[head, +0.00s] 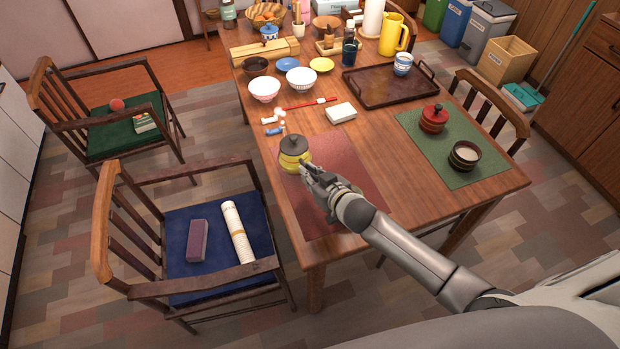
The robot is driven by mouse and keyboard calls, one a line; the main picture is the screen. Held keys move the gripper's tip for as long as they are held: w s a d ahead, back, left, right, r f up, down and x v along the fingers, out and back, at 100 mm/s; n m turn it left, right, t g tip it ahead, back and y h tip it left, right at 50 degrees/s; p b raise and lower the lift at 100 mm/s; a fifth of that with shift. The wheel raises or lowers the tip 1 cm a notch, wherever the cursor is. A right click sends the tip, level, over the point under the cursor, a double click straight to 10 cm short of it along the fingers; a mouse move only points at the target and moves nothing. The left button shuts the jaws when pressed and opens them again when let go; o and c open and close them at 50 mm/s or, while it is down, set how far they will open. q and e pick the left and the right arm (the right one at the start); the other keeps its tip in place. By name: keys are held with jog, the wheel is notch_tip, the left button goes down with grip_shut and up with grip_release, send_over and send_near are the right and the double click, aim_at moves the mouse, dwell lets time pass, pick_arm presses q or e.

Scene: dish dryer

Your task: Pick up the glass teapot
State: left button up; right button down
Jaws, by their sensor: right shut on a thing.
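The glass teapot (294,161), with a yellow body and a dark lid, is at the left edge of the red placemat (345,180) on the table. My right gripper (307,170) reaches in from the lower right and is shut on the teapot's near right side. The fingers hide part of that side, so the exact grip point is unclear. The teapot looks upright. I cannot tell whether it touches the table. My left gripper is out of view.
Small items, a red pair of chopsticks (310,103) and a white box (341,113) lie behind the teapot. A brown tray (378,98) is farther back. A green placemat (480,150) holds a red pot (433,118) and a dark bowl (464,156). A blue-cushioned chair (190,240) stands left.

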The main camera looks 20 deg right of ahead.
jog(key=s+d+r, duration=0.7)
jog(key=s+r, duration=0.3)
jog(key=s, duration=0.1)
jog(key=shift+s+d+r+b, duration=0.3)
jog(key=shift+d+r, duration=0.05)
jog(key=shift+r, duration=0.05)
